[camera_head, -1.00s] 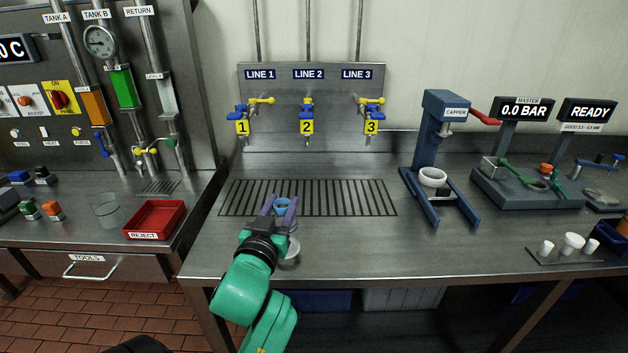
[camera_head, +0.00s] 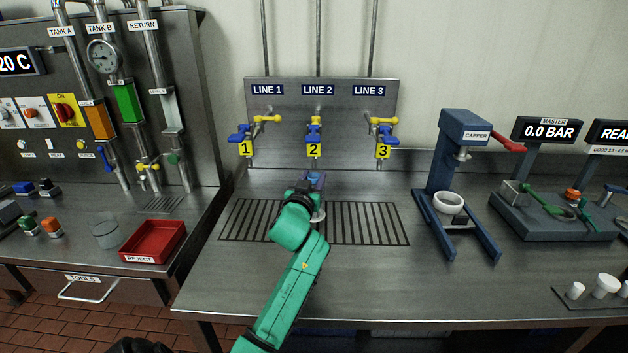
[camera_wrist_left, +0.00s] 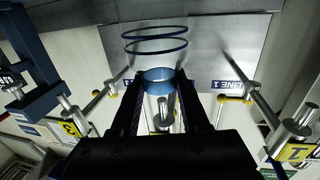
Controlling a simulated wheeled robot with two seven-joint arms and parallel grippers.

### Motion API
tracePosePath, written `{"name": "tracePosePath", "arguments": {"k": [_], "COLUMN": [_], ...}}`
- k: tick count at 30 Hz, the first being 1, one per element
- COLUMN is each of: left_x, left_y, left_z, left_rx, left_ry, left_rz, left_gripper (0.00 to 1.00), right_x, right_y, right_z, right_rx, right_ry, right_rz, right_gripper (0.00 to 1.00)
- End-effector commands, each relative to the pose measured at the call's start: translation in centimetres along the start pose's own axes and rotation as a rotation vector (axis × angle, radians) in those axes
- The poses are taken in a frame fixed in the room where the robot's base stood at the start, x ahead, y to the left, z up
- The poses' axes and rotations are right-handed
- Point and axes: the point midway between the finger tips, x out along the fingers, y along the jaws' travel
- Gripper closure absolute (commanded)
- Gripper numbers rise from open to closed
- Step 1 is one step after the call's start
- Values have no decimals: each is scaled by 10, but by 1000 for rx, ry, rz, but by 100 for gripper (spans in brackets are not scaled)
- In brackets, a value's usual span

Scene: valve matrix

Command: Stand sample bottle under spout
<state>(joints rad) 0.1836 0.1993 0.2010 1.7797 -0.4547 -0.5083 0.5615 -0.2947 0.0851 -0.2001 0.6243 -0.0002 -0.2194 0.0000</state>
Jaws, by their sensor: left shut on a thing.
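My left gripper (camera_head: 315,183) is shut on the sample bottle (camera_head: 314,177), whose blue upper part shows between the fingers. The gripper is over the back of the drain grate, in front of and below the line 2 spout (camera_head: 314,150). My own arm hides much of the bottle, so I cannot tell whether its base touches the grate. In the left wrist view the blue ring of the bottle (camera_wrist_left: 159,76) is between the two fingers (camera_wrist_left: 158,92), with a metal spout close beyond it. My right gripper is not in view.
The line 1 spout (camera_head: 246,153) and line 3 spout (camera_head: 381,155) flank line 2. The slotted drain grate (camera_head: 365,222) is otherwise clear. The blue capper (camera_head: 446,172) stands to the right. A red reject tray (camera_head: 153,242) and a clear beaker (camera_head: 105,232) are at left.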

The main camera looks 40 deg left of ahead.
Motion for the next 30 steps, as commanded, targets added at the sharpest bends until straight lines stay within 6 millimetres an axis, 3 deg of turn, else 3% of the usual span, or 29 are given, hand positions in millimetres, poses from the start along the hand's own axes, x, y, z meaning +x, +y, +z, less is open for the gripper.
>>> {"name": "tracePosePath", "arguments": {"k": [1,4,13,14,15,16,26,30], "left_x": [8,6,5,5,5,5,5,-9], "left_y": [0,0,0,0,0,0,0,1], "left_z": [0,15,19,18,18,18,15,17], "left_rx": [-1,-1,0,0,0,0,0,0], "left_ry": [-1,-2,0,0,-1,-1,0,-1], "left_rz": [-1,-1,0,0,0,0,0,1], "left_gripper": [100,100,100,47,32,25,25,25], "right_x": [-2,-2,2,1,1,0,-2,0], "right_y": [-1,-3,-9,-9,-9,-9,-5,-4], "right_z": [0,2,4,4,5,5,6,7], "right_rx": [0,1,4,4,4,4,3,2], "right_ry": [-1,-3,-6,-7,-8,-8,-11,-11], "right_rz": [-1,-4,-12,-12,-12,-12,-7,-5], "right_gripper": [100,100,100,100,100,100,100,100]}}
